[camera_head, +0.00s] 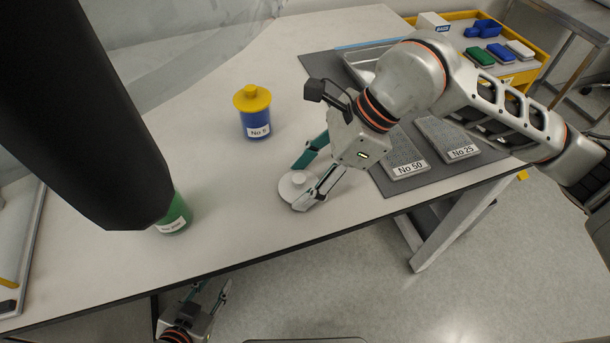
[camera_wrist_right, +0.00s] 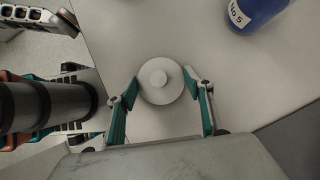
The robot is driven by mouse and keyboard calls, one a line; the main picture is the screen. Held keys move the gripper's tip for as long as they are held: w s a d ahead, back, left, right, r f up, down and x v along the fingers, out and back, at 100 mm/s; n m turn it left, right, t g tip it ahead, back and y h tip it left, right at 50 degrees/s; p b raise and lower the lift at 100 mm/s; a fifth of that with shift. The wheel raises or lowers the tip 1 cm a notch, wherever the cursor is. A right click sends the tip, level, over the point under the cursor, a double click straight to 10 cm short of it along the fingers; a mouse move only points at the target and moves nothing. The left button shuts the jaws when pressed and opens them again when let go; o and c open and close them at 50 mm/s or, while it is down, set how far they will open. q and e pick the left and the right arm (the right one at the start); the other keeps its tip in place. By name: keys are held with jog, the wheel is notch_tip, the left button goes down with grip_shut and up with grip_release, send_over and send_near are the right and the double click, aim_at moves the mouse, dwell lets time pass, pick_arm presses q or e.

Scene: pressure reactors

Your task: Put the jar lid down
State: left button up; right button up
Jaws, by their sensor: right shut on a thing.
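The jar lid is a white round disc with a small knob (camera_head: 294,188), near the table's front edge in the head view. My right gripper (camera_head: 308,182) reaches down over it and is shut on it. In the right wrist view the lid (camera_wrist_right: 160,93) sits between the two fingertips, knob up. It is at or just above the tabletop; I cannot tell whether it touches. My left gripper (camera_head: 211,294) is below the table's front edge, open and empty.
A blue jar with a yellow lid, labelled No 5 (camera_head: 255,118), stands behind the lid. A green jar (camera_head: 175,216) is partly hidden by my dark arm. A grey mat (camera_head: 378,178) with plates No 50 (camera_head: 405,155) and No 25 (camera_head: 448,137) lies right. The table (camera_head: 225,200) is clear between.

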jog(key=o, duration=0.8)
jog(key=shift+o, duration=0.2)
jog(key=p+v, duration=0.1)
jog(key=v, duration=1.1)
